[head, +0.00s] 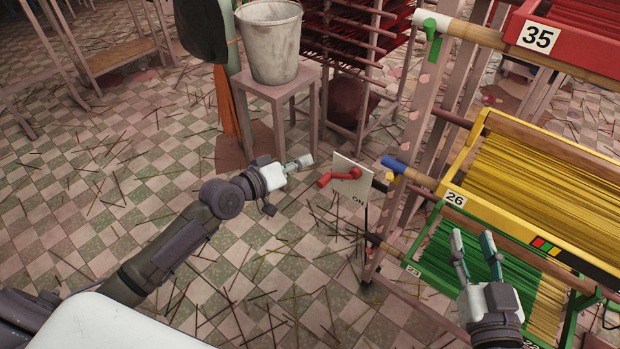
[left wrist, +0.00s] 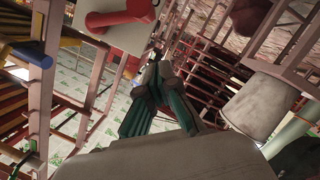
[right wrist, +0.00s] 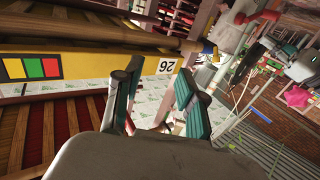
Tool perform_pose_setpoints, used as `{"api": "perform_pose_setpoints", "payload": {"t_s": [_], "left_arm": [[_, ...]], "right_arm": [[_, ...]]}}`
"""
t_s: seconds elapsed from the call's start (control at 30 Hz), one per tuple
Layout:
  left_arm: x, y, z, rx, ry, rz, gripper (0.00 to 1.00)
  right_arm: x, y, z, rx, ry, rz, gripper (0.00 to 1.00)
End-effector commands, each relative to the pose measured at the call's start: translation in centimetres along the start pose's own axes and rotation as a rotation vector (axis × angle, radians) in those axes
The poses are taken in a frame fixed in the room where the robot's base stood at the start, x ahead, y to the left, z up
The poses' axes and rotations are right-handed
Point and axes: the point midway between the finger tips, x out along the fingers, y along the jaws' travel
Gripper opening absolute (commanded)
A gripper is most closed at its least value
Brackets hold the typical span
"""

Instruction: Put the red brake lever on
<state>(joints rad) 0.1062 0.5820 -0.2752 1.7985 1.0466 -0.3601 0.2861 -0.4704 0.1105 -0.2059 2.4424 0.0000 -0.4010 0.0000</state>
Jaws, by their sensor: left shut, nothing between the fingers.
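The red brake lever (head: 339,176) is mounted on a white plate (head: 352,187) on a thin post beside the rack. Its end points left, and the letters ON show at the plate's lower right. My left gripper (head: 304,162) is shut and empty, just left of the lever and apart from it. In the left wrist view the lever (left wrist: 125,17) is large at the top, above the closed fingers (left wrist: 155,80). My right gripper (head: 474,240) is open and empty over the green tray. The lever also shows in the right wrist view (right wrist: 262,16), at the top right.
The rack at right holds a red tray marked 35 (head: 539,37), a yellow tray marked 26 (head: 475,165) and a green tray (head: 433,227). A grey bucket (head: 270,45) stands on a stool (head: 275,90) behind my left gripper. Sticks litter the tiled floor (head: 130,190).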

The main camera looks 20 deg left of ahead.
Motion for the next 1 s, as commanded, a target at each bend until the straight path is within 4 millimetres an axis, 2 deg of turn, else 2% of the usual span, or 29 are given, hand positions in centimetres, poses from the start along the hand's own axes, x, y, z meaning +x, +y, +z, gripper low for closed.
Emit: {"api": "perform_pose_setpoints", "payload": {"t_s": [0.03,0.1,0.3,0.83,1.0], "left_arm": [[0.2,-0.2,1.3,-0.004,-0.003,0.0,0.0],[0.4,-0.2,2.4,-0.003,-0.002,-0.001,0.0],[0.7,-0.1,3.7,-0.001,-0.001,-0.001,0.0],[0.7,-0.2,4.0,-0.008,0.0,0.001,0.0],[0.8,-0.3,4.2,-0.038,0.0,0.009,0.0]], "right_arm": [[0.1,-0.1,-0.6,0.001,0.045,-0.003,0.4],[0.1,-0.2,-1.5,0.002,0.098,-0.006,0.4],[0.0,-0.5,-3.1,0.004,0.191,-0.01,0.4],[-0.1,-0.5,-3.6,0.005,0.222,-0.011,0.4],[-0.4,-0.8,-5.3,0.008,0.326,-0.018,0.4]]}}
